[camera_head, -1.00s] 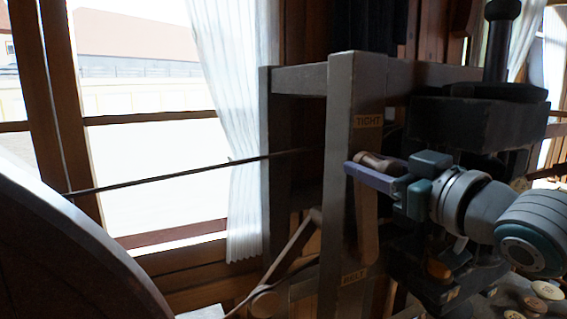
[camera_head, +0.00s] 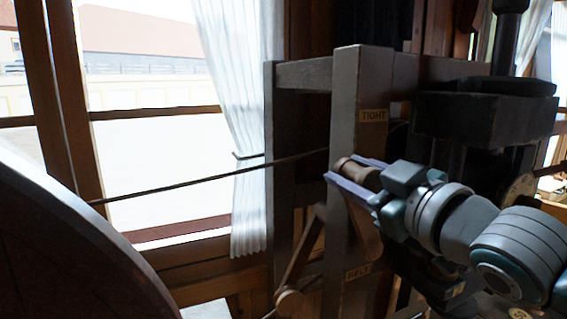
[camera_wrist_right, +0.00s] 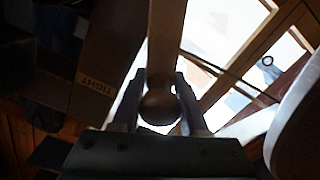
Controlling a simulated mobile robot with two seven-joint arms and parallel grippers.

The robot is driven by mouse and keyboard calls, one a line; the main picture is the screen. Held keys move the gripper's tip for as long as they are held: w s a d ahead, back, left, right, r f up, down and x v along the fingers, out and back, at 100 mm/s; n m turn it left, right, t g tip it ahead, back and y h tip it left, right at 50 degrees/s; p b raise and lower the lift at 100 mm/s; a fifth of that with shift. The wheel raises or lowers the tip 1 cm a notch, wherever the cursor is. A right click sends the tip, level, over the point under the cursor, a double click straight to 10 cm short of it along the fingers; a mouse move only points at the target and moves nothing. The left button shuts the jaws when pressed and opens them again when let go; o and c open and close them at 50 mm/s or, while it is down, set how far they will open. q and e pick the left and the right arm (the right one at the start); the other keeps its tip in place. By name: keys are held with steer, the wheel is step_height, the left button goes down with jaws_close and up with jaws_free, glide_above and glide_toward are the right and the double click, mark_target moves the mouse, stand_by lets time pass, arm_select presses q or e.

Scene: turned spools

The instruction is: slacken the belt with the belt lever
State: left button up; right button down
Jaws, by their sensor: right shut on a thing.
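The belt lever (camera_head: 367,238) is a wooden bar with a rounded end at the post with the TIGHT label (camera_head: 374,115) above and the BELT label (camera_head: 358,272) below. My right gripper (camera_head: 354,174) is shut on the lever's knob (camera_head: 347,166). In the right wrist view the gripper (camera_wrist_right: 160,100) has a finger on each side of the knob (camera_wrist_right: 160,108), and the lever bar (camera_wrist_right: 166,40) runs away from it. The belt (camera_head: 195,183) is a thin dark line from the big wheel to the frame. My left gripper is not in view.
The big dark wheel (camera_head: 70,255) fills the lower left. A grey wooden frame (camera_head: 345,110) stands in the middle. A slanted arm with a round wooden end (camera_head: 288,302) sits low at the frame. Dark machine blocks (camera_head: 480,120) stand behind my right arm. A window is behind.

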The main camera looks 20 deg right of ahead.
steer(key=a+f+n+b, duration=0.2)
steer(key=a+f+n, duration=0.1)
steer(key=a+n, duration=0.1)
steer(key=shift+s+a+f, duration=0.2)
steer(key=shift+a+f, duration=0.1)
steer(key=shift+a, duration=0.15)
steer(key=shift+c, duration=2.1)
jaws_free()
steer(key=s+b, duration=0.3)
steer(key=s, duration=0.7)
steer(key=shift+d, duration=0.35)
